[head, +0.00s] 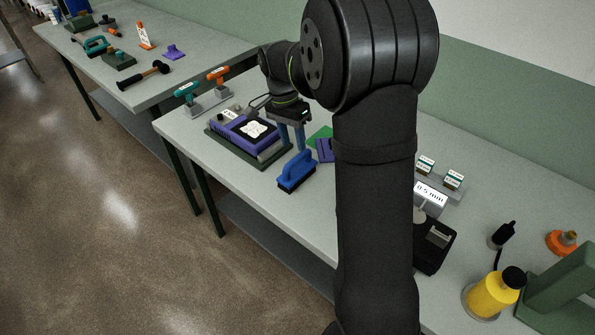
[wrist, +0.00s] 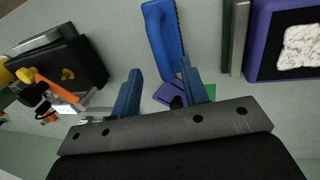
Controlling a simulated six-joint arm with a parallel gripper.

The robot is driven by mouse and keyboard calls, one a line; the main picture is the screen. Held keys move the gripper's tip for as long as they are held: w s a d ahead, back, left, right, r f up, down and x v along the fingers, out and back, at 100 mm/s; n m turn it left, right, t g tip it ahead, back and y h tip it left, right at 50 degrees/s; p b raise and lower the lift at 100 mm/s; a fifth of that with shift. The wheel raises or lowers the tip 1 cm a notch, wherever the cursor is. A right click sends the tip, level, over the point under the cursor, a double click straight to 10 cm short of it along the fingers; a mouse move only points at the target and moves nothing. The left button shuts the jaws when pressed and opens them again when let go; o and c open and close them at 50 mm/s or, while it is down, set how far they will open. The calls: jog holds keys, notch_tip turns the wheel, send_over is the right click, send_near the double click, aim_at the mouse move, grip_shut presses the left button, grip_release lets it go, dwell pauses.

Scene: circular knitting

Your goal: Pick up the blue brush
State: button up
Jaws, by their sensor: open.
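The blue brush (head: 297,170) lies on the grey table near its front edge, with dark bristles on its underside. In the wrist view, the fingers of my gripper (wrist: 158,80) lie to either side of the brush's near end. I cannot tell the height of the fingertips above the table.
A purple device on a dark base (head: 250,132) stands left of the brush. A purple piece (head: 325,150) and a green piece (head: 320,136) lie right of the fingers. A black device with a display (head: 434,240) and a yellow bottle (head: 489,296) stand farther right. The table's front edge is close.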

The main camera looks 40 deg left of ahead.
aim_at(297, 156)
jog(key=shift+w+d+f, duration=0.1)
jog(key=shift+d+f, duration=0.15)
jog(key=shift+f, duration=0.9)
jog(key=shift+w+d+f, duration=0.1)
jog(key=shift+d+f, duration=0.1)
jog(key=shift+f, duration=0.95)
jog(key=shift+d+f, duration=0.25)
jog(key=shift+f, duration=0.9)
grip_shut()
